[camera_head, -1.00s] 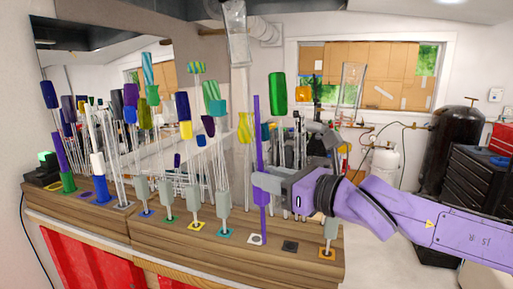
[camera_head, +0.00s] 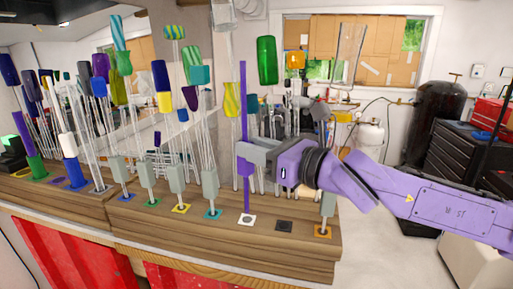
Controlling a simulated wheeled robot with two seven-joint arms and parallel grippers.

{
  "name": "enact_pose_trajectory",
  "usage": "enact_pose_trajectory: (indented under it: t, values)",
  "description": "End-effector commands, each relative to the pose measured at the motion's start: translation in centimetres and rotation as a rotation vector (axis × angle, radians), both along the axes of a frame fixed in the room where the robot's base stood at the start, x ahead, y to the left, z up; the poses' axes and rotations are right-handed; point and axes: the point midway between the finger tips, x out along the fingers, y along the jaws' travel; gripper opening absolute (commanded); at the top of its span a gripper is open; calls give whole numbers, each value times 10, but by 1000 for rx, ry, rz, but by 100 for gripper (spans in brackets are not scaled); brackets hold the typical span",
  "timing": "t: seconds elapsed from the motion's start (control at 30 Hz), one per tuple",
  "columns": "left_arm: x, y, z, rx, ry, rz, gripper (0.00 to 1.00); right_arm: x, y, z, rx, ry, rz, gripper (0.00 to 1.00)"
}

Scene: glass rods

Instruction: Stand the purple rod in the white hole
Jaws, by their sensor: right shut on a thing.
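The purple rod (camera_head: 243,100) stands close to upright in the camera_head view, at the middle of the bench. My right gripper (camera_head: 246,160), reaching in from the right, is shut on the rod's lower half. The white hole (camera_head: 246,220) is a small white square on the wooden bench top. The rod's thin lower end comes down right at the white square's back edge; I cannot tell whether the tip is in the hole or just above it. My left gripper is not in view.
Grey holders with clear rods stand left of the white hole, the nearest at the teal square (camera_head: 213,214). An empty black square (camera_head: 284,226) and an orange square (camera_head: 323,231) lie to its right. Tall coloured glass pieces crowd behind. The wooden bench (camera_head: 225,250) ends in front.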

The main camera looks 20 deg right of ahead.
Motion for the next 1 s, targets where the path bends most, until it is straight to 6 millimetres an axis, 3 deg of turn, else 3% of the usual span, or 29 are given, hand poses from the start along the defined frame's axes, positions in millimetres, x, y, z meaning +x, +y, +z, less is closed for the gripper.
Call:
enact_pose_trajectory:
  t: [1.0]
  values:
    - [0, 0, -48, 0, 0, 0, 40, -1, -1, -53, 5, -4, 17, 0]
